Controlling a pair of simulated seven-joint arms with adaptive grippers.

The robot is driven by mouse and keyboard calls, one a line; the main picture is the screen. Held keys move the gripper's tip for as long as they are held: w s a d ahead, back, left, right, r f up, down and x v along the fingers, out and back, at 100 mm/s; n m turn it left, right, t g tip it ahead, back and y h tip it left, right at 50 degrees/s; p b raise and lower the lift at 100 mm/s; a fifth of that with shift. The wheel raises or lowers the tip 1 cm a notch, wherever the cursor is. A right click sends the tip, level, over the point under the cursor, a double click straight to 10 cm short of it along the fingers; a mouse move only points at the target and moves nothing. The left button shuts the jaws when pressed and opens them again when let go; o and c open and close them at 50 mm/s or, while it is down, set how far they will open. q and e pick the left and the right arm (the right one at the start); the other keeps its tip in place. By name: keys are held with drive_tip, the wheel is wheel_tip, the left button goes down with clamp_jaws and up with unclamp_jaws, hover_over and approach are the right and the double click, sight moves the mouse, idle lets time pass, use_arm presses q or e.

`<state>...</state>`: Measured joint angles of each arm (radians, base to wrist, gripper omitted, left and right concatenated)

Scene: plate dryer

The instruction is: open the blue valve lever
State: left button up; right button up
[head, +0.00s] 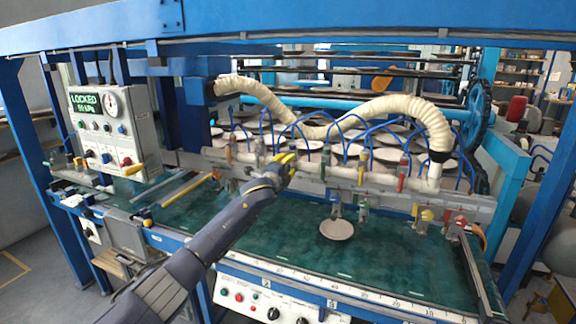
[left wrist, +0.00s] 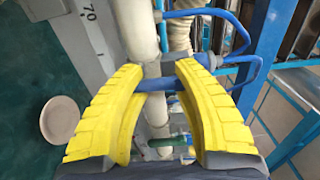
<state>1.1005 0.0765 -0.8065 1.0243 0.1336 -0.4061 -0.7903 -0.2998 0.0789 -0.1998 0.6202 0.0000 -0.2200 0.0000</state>
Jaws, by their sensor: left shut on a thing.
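My left gripper (head: 284,168), with yellow fingers, is at the white manifold pipe in the middle of the head view. In the left wrist view, its fingers (left wrist: 150,78) are on either side of a blue lever (left wrist: 154,85), which lies crosswise over the white pipe. The gripper is shut on this blue lever. In the head view the gripper covers the held lever, so its angle is hard to tell there. My right gripper is not in view.
The white manifold pipe (head: 342,172) carries several coloured valve handles, including a red one (head: 402,174) at the right. A pale plate (head: 337,230) lies on the green bed. The control box (head: 104,128) reads LOCKED. Thin blue hoses rise close behind the pipe.

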use_arm(q)
drive_tip(key=shift+a+f+n, duration=0.3)
drive_tip(key=shift+f, duration=0.55)
drive_tip(key=o, duration=1.2)
drive_tip(key=shift+w, duration=0.1)
drive_tip(key=o, duration=0.5)
drive_tip(key=shift+r, duration=0.2)
drive_tip(key=shift+c, duration=0.2)
drive_tip(key=shift+o, duration=0.2)
drive_tip(key=shift+r, duration=0.55)
drive_tip(key=shift+d+f, duration=0.1)
drive_tip(key=shift+f, duration=0.05)
drive_tip(key=shift+s, duration=0.35)
drive_tip(key=v, duration=1.1)
drive_tip(key=shift+a, duration=0.25)
drive_tip(key=shift+s, duration=0.15)
